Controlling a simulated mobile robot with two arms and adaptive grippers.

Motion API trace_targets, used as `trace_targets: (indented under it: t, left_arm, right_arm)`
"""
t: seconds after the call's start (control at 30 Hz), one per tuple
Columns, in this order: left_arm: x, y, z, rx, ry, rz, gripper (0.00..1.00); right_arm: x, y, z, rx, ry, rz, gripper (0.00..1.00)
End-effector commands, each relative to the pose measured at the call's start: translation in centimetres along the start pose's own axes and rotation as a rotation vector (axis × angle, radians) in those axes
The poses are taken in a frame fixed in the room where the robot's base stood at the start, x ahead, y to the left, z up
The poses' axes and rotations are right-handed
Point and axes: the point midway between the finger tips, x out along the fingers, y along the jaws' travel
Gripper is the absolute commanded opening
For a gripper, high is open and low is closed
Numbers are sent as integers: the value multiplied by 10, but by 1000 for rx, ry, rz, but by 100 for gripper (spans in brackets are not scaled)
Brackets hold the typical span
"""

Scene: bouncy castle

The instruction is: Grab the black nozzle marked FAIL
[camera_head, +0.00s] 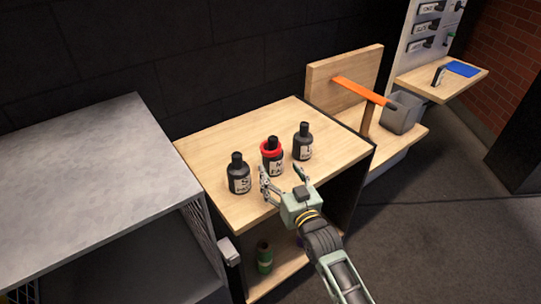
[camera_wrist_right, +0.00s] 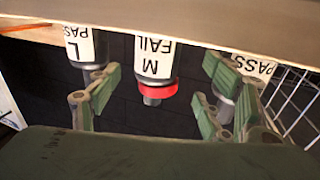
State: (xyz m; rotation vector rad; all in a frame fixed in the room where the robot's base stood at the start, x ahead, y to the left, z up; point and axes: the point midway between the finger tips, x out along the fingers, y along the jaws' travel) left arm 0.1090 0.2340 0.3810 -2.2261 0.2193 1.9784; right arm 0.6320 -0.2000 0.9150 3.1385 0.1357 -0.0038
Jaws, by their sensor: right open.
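The black nozzle marked M FAIL (camera_head: 272,163) stands upright on the wooden tabletop, the middle one of three, with a red ring round its upper part. In the right wrist view the picture is upside down, and the FAIL nozzle (camera_wrist_right: 155,60) shows between my spread fingers. A black nozzle marked PASS (camera_head: 238,180) stands to its left, and another black nozzle (camera_head: 302,146) to its right, marked L PASS in the wrist view (camera_wrist_right: 84,45). My right gripper (camera_head: 281,174) is open and empty, just in front of the FAIL nozzle. My left gripper is out of view.
The wooden cabinet top (camera_head: 225,135) is otherwise clear. Its open lower shelf holds a green container (camera_head: 264,258). A grey metal table (camera_head: 80,180) stands at the left. A wooden stand with an orange bar (camera_head: 362,91) and a grey bin (camera_head: 402,112) is at the right.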

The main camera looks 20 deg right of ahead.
Motion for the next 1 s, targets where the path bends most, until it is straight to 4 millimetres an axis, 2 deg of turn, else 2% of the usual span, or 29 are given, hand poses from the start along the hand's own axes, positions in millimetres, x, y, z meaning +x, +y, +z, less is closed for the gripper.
trace_targets:
  t: [0.1,0.27,0.37,0.5,0.63,0.77,1.0]
  left_arm:
    - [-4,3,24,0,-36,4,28]
    - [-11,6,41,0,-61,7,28]
    - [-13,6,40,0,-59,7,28]
    - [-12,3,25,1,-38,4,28]
    - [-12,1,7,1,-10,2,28]
    - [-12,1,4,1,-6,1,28]
    - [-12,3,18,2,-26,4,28]
  right_arm:
    - [12,0,-2,0,1,0,72]
    - [31,4,-1,0,0,0,72]
    - [44,5,0,0,0,0,72]
    - [56,5,1,0,-1,0,72]
    - [59,5,1,0,0,0,72]
    - [59,5,2,0,0,0,72]
    - [59,5,2,0,-1,0,53]
